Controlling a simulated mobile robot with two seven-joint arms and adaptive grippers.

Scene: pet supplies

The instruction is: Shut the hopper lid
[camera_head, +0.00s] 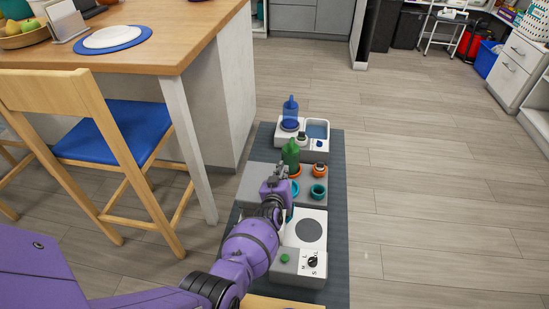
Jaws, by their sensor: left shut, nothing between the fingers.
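A white-topped unit (291,240) with a dark round disc (309,230), a green button (285,257) and a dial with size letters (312,262) stands low on the dark mat. I cannot tell for sure which part is the hopper lid or whether it is open. My left gripper (281,172) is shut and empty. It is over the grey platform just beyond this unit, close to a green bottle (290,153); I cannot tell whether they touch. My left arm hides the unit's left side. My right gripper is not in view.
Teal (318,191) and orange (319,170) bowls stand on the grey platform. A white station with a blue bottle (290,112) and basin (317,129) is behind. A wooden table (165,58) and blue-seated chair (112,130) are left. The floor to the right is clear.

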